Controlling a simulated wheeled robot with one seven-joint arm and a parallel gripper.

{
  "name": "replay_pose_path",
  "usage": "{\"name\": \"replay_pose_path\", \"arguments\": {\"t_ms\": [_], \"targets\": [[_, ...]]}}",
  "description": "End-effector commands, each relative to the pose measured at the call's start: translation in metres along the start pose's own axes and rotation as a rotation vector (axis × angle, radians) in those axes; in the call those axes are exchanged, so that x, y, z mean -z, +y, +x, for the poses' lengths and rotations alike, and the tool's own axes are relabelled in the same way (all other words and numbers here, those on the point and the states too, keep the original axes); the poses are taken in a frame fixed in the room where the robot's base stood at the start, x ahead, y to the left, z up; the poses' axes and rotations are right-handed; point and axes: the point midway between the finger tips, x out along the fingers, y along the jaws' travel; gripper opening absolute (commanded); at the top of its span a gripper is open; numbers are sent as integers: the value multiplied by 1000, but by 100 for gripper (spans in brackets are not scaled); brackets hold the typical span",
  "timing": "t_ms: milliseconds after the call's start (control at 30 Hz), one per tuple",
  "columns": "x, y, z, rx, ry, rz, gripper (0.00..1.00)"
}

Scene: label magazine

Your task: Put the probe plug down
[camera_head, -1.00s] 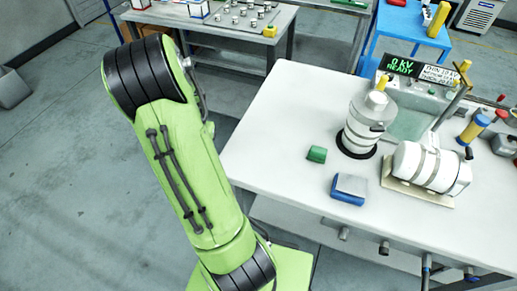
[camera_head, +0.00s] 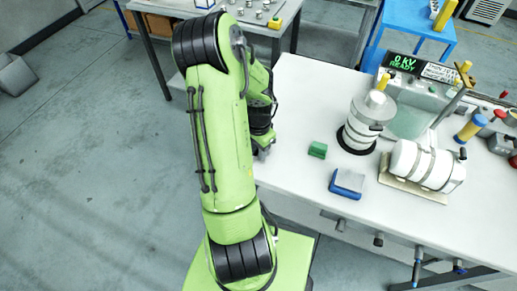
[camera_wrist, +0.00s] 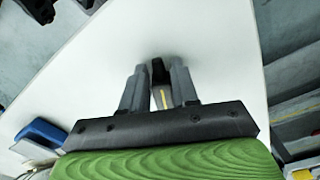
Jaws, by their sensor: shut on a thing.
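My gripper (camera_wrist: 160,82) is shut on a small black piece with a yellow stripe, the probe plug (camera_wrist: 158,72), in the wrist view. The plug sits between the two grey fingers, and its lower part is partly hidden by them. The white bench top (camera_wrist: 215,50) lies beneath it; I cannot tell whether the plug touches it. In the head view my gripper (camera_head: 264,150) is at the left edge of the white bench (camera_head: 300,110), mostly behind my green arm, and the plug cannot be made out there.
A display (camera_head: 404,63) reads 0 kV READY. The bench's left part is bare.

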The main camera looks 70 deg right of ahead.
Motion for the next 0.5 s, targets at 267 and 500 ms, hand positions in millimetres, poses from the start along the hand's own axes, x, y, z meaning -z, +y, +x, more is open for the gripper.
{"name": "replay_pose_path", "arguments": {"t_ms": [267,500], "targets": [[0,0,2,1,1,-1,0],[0,0,3,1,1,-1,54]]}}
